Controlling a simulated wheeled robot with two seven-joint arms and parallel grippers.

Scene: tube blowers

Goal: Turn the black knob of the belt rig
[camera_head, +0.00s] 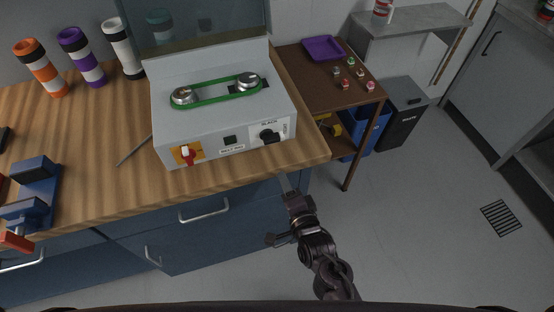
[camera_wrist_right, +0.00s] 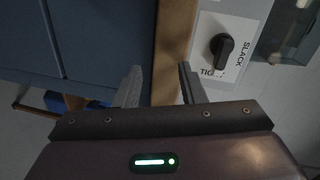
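The belt rig (camera_head: 205,124) is a light grey box on the wooden bench, with a green belt (camera_head: 215,92) looped around two metal pulleys on its top. Its black knob (camera_head: 269,136) sits on a white label marked SLACK on the right of the front panel. In the right wrist view the black knob (camera_wrist_right: 222,46) is at the upper right, beside the words SLACK and a partly hidden TIGHT. My right gripper (camera_head: 287,184) is in front of and below the knob, apart from it. In the wrist view its fingers (camera_wrist_right: 160,88) are spread with nothing between them. My left gripper does not show.
A red switch on a yellow plate (camera_head: 187,154) is on the rig's left front. A blue vise (camera_head: 36,185) stands at the bench's left. Striped tubes (camera_head: 83,62) stand behind. The bench edge (camera_wrist_right: 174,50) and blue drawers (camera_head: 190,235) lie close to my right gripper.

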